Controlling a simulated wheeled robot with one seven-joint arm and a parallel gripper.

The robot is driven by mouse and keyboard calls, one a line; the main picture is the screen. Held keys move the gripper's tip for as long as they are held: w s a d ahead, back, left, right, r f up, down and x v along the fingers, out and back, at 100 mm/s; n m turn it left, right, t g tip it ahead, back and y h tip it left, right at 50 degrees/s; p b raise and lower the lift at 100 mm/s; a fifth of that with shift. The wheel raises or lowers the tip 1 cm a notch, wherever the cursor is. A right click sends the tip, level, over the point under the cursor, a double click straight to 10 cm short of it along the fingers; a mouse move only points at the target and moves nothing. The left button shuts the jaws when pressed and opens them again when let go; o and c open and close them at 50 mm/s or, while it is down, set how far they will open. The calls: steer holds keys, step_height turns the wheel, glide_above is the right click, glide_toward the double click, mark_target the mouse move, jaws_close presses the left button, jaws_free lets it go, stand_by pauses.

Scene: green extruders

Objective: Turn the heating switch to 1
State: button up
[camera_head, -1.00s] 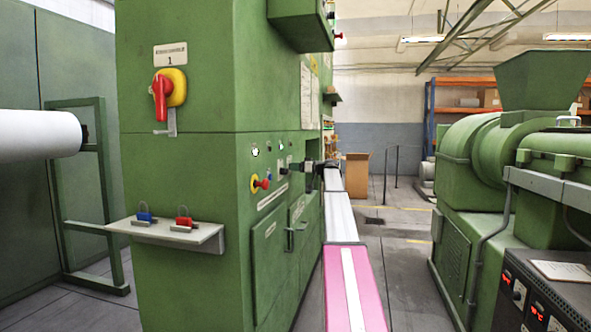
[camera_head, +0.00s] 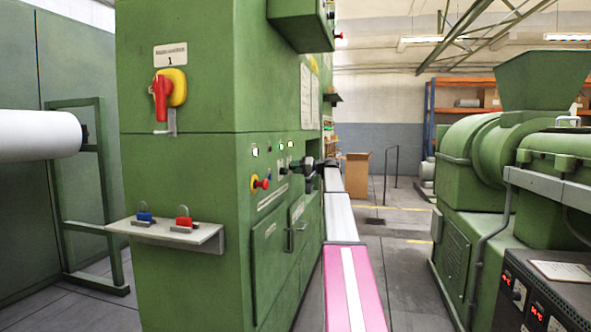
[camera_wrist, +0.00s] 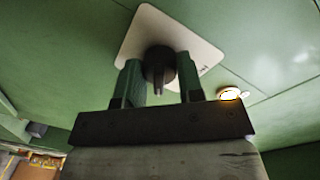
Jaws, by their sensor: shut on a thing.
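The heating switch is a black rotary knob (camera_wrist: 158,62) on a white plate (camera_wrist: 147,30) on the green cabinet face, seen in the wrist view. My gripper (camera_wrist: 158,70) has its two green fingers on either side of the knob and is shut on it. The knob's pointer ridge runs roughly between the fingers. The plate's marks are too small to read, so the switch setting cannot be told. In the head view my gripper (camera_head: 293,166) is small, at the cabinet's right-hand panel, and hides the knob.
A lit round lamp (camera_wrist: 231,93) is right of the switch plate. A red and yellow main switch (camera_head: 168,88), a red push button (camera_head: 261,183) and a shelf with padlocks (camera_head: 165,236) are on the cabinet. Another green machine (camera_head: 470,190) stands at the right, with open floor between.

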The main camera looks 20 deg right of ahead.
stand_by(0.5)
steer(key=o, duration=0.9)
steer(key=shift+d, duration=0.1)
steer(key=v, duration=1)
steer(key=shift+s+d+r, duration=0.1)
steer(key=shift+s+d, duration=0.1)
steer(key=shift+d, duration=0.1)
